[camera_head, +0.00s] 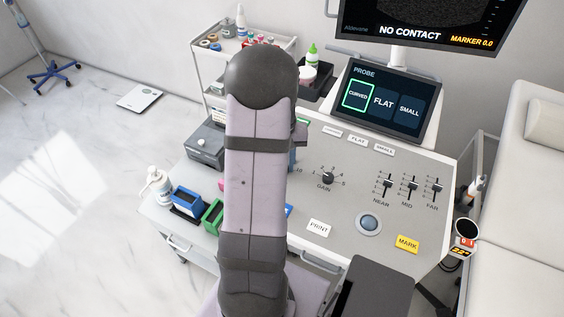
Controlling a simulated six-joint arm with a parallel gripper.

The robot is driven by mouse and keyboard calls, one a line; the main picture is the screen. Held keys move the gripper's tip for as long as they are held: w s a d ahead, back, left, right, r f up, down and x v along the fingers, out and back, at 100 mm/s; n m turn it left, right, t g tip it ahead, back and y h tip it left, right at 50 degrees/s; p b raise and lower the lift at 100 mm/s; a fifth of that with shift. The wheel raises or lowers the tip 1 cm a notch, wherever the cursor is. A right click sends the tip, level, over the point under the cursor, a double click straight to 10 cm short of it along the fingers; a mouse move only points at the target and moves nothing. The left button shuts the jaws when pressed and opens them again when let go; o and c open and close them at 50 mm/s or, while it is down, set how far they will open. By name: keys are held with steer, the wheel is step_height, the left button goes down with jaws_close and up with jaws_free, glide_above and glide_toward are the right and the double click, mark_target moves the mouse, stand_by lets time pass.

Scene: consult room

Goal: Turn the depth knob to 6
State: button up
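No knob labelled depth shows; my arm covers the left part of the console panel (346,256). A small "10" shows right at the arm's edge, left of the gain knob, but I cannot tell which dial it belongs to. The black gain knob (327,177) stands on the panel with a numbered scale around it. My gripper does not show; my upright arm fills the middle of the view and hides what is behind it.
A probe touchscreen (383,102) stands behind. A pump bottle (158,187) and blue holder (187,202) are at left.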

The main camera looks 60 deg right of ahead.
stand_by(0.4)
steer(key=o, duration=1)
steer(key=shift+o, duration=0.2)
steer(key=shift+r+b, duration=0.8)
steer(key=shift+r, duration=2.9)
